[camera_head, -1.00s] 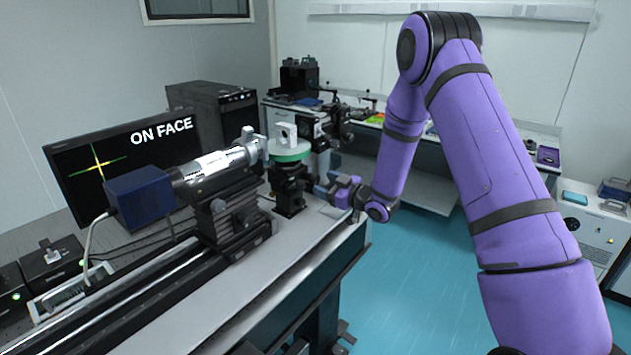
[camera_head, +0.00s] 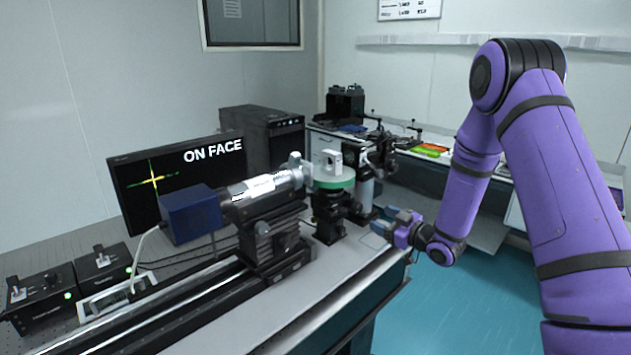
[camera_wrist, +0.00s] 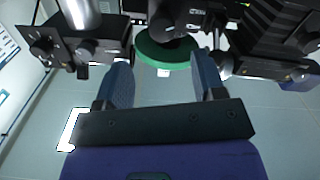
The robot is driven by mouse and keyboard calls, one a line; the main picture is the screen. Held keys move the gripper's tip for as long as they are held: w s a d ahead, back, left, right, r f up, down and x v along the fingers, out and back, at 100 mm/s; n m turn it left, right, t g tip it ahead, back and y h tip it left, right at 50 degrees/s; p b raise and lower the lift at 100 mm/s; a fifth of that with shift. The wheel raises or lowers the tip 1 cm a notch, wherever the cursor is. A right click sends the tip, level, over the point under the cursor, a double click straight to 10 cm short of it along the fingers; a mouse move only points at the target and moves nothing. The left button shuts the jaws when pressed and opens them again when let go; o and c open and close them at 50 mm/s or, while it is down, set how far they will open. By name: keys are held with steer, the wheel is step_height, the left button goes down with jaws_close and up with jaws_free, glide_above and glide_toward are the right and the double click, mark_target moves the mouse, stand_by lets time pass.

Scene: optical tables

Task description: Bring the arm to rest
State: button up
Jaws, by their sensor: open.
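My purple arm (camera_head: 580,190) reaches in from the right of the head view and bends down to the optical table. My gripper (camera_head: 378,226) is near the table's right edge, in front of the green round stage, and looks empty. In the wrist view my gripper (camera_wrist: 160,85) shows two blue fingers spread apart with nothing between them. Beyond the fingertips is the green disc (camera_wrist: 165,52), apart from them as far as I can tell.
The optical table (camera_head: 300,310) carries a rail, a blue-backed instrument (camera_head: 190,213), the green stage (camera_head: 334,182) and black boxes (camera_head: 103,268). A monitor (camera_head: 150,190) reads "ON FACE". A back bench (camera_head: 470,185) holds small items. Teal floor (camera_head: 430,310) is clear right of the table.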

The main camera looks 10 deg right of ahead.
steer(key=s+d+r+m+g+h, duration=0.25)
steer(key=s+r+h, duration=0.3)
steer(key=r, duration=0.55)
steer(key=s+d+r+m+g+h, duration=0.1)
steer(key=s+d+r+m+h, duration=0.15)
steer(key=s+r+h, duration=0.55)
steer(key=s+a+r+m+g+y, duration=0.1)
steer(key=s+r+g, duration=0.1)
steer(key=s, duration=0.7)
steer(key=s+a+r+m+g+y, duration=0.1)
steer(key=s+r+m+g, duration=0.1)
steer(key=s, duration=0.7)
steer(key=s+a+r+m+g+y, duration=0.1)
steer(key=s+a+r+m+g, duration=0.1)
steer(key=s, duration=0.7)
steer(key=shift+s+r, duration=0.25)
